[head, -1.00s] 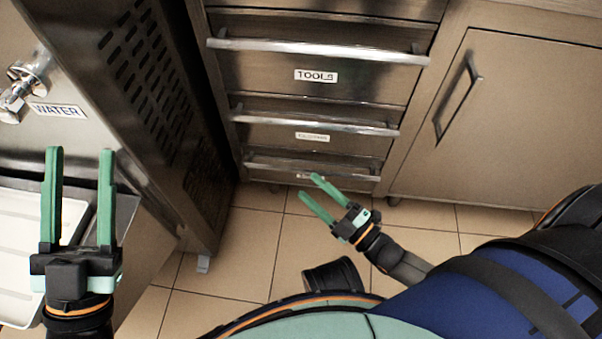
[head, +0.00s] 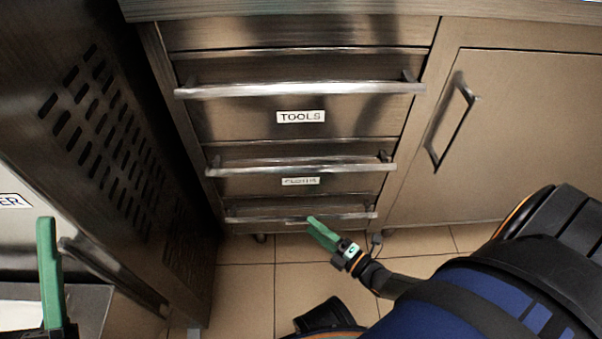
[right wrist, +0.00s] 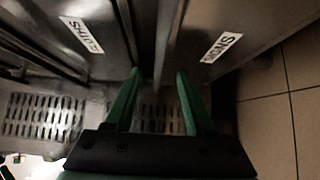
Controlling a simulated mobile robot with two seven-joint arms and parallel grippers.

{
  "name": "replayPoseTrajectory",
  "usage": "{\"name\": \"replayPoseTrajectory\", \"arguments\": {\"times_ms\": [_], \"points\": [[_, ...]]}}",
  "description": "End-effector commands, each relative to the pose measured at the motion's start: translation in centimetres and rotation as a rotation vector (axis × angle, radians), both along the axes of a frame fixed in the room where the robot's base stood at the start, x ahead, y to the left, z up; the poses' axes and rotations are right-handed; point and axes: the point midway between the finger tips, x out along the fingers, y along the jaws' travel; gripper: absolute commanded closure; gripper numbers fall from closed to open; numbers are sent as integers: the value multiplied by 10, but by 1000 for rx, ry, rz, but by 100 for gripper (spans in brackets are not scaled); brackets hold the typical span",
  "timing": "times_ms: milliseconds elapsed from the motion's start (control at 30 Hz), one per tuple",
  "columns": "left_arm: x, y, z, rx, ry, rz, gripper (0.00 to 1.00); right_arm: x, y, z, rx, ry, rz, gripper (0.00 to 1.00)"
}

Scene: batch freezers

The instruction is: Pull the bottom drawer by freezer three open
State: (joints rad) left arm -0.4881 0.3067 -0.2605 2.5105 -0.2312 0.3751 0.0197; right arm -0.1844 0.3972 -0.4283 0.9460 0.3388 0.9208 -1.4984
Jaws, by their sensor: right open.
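The bottom drawer is the lowest in the steel drawer unit, with a bar handle (head: 245,217) across it, and it looks closed. My right gripper (head: 313,222) is at that handle in the head view. I cannot tell whether the handle lies between the fingers. Only one finger of my left gripper (head: 50,265) shows, at the lower left, with a clear gap beside it.
The "TOOLS" drawer (head: 300,117) and the drawer under it have bar handles (head: 300,166) above the bottom one. A vented steel cabinet (head: 100,130) stands close at left. A cupboard door (head: 515,130) is at right. Tiled floor (head: 245,300) lies below.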

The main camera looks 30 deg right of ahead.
Motion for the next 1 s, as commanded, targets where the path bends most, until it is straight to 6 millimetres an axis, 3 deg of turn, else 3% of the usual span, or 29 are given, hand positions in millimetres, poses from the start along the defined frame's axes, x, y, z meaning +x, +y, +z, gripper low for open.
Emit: {"name": "replayPoseTrajectory", "arguments": {"times_ms": [100,300,667,1000], "points": [[0,-1,-10,5,2,3,50,23,5,-1,1,-4,1,45],[1,-2,-16,13,3,5,50,45,11,-1,0,-2,1,45],[1,-2,-17,14,4,5,50,50,12,0,1,1,0,45],[1,-2,-17,13,5,5,50,50,12,0,1,0,0,81]]}}
